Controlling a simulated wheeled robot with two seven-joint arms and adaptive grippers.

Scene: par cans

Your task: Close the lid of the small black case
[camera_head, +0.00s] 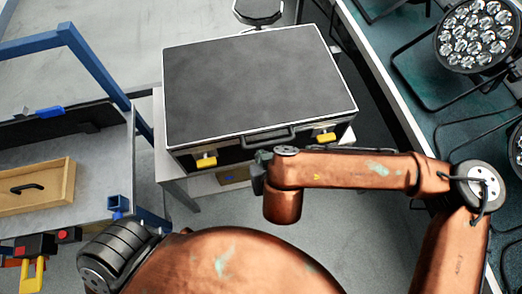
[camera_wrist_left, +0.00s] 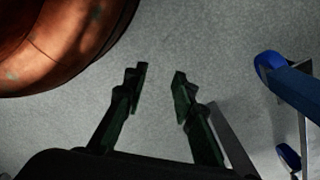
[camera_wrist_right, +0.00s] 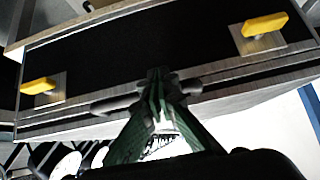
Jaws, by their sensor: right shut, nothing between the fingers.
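The black case (camera_head: 255,85) lies on a light stand in the head view, its dark lid down over the body with a pale metal rim. Whether the lid is fully shut, I cannot tell. Its handle (camera_head: 268,138) and two yellow latches (camera_head: 206,160) are on the near side. In the right wrist view, the case front (camera_wrist_right: 150,50) fills the upper part. My right gripper (camera_wrist_right: 160,75) is shut and empty, with its fingertips in front of the handle; contact is unclear. My left gripper (camera_wrist_left: 158,80) is open and empty above the floor.
A grey workbench with a wooden drawer (camera_head: 35,195) and blue frame (camera_head: 95,70) stands at left. At right, a dark surface holds a stage light (camera_head: 475,35) with several lenses. Bare floor (camera_head: 370,225) shows between them.

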